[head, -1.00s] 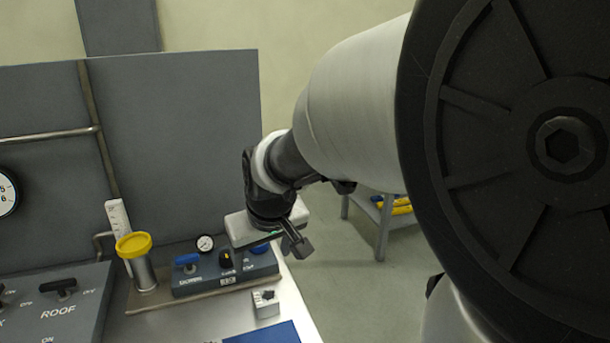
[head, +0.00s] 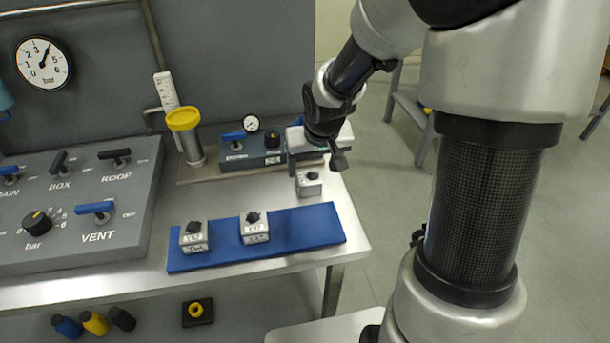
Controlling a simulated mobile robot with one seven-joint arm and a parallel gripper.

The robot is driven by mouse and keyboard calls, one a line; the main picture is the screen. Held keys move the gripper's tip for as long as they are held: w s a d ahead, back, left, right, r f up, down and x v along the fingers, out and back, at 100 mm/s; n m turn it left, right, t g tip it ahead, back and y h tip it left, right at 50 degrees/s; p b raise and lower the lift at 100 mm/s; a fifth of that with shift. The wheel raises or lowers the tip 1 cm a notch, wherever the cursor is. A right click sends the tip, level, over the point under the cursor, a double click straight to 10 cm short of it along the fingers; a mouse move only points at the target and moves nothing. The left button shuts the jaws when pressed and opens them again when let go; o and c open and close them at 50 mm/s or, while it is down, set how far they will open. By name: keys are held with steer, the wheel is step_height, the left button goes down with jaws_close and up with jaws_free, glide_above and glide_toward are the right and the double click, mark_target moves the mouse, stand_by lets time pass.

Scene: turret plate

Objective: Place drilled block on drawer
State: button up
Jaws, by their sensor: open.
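No block with a plainly visible drilled hole shows, and I cannot tell which block the task means. A small pale block with a dark knob (head: 310,186) stands on the bench top near its right end. Two similar labelled blocks, a left one (head: 194,240) and a right one (head: 255,232), sit apart on a blue mat (head: 310,228). My gripper (head: 313,165) is open just above and behind the single block, in front of the small control box; its fingertips are partly hard to make out. No drawer can be clearly recognised.
A grey valve panel (head: 130,180) fills the bench's left side. A yellow-capped cylinder (head: 190,145) and a small gauge box (head: 240,155) stand at the back. Coloured bottles (head: 95,322) and a dark piece with a yellow ring (head: 197,312) are below. The bench front edge is clear.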

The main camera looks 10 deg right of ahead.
mark_target(309, 177)
steer(key=b+x, duration=0.1)
steer(key=x, duration=0.4)
steer(key=shift+a+f, duration=0.1)
steer(key=shift+a, duration=0.05)
steer(key=shift+c, duration=0.2)
steer(key=shift+w, duration=0.1)
steer(key=c, duration=1.5)
